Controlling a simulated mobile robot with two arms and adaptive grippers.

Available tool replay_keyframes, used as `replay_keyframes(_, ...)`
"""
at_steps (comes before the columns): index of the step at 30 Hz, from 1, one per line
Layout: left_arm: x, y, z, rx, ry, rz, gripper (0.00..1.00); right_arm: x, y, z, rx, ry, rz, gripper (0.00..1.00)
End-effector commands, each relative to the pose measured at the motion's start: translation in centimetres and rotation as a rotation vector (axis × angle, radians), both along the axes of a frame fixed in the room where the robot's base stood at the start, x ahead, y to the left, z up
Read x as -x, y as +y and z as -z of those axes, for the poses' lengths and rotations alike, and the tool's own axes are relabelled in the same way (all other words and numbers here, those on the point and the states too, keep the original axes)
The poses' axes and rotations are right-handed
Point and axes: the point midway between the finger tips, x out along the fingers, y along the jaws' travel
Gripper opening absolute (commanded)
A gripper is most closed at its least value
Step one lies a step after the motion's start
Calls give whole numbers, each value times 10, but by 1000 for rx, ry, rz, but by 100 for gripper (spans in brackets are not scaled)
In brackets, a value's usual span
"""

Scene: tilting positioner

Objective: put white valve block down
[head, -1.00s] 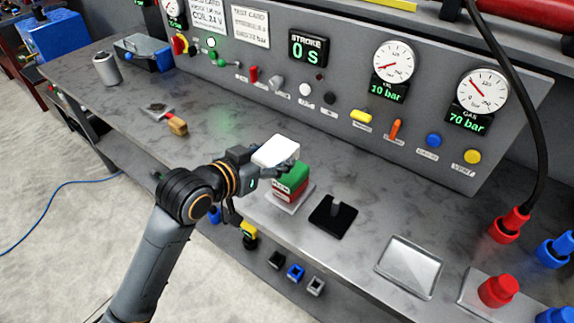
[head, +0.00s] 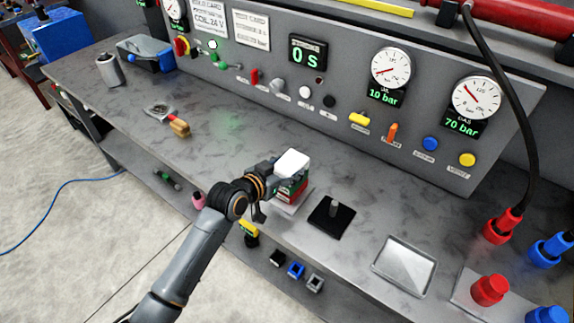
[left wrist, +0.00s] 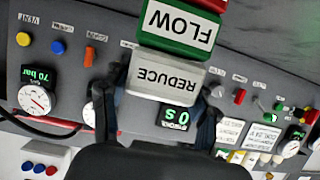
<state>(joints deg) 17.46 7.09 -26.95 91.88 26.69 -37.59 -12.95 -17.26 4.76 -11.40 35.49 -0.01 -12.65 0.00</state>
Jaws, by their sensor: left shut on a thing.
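The white valve block (head: 292,162) is in my left gripper (head: 281,172), shut on its sides. It sits directly over a stack on the bench, lined up with it; the head view does not show clearly whether they touch. The stack has a green block (head: 295,182) above a red block, on a light plate (head: 281,207). In the left wrist view the white block (left wrist: 166,82), labelled REDUCE, lies between both fingers. Its edge meets or nearly meets the green block (left wrist: 180,30), labelled FLOW. My right gripper is not in view.
A black stand with an upright peg (head: 332,217) is just right of the stack. A metal tray (head: 404,266) lies farther right. The gauge panel (head: 345,95) rises behind. A wooden-handled brush-like tool (head: 179,126) lies to the left. The bench between is clear.

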Motion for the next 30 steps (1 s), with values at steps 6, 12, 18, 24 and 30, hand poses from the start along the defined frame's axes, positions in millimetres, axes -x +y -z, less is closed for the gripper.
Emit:
replay_keyframes(6,-1,-1,-4,5,-9,0,0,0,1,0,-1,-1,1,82)
replay_keyframes(12,0,0,2,1,-1,0,76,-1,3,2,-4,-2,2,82)
replay_keyframes(18,0,0,2,1,-1,0,82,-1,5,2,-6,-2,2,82)
replay_keyframes(24,0,0,-1,1,-1,0,82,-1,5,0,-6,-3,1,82)
replay_keyframes(30,16,12,-7,0,-1,0,82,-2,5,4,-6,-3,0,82)
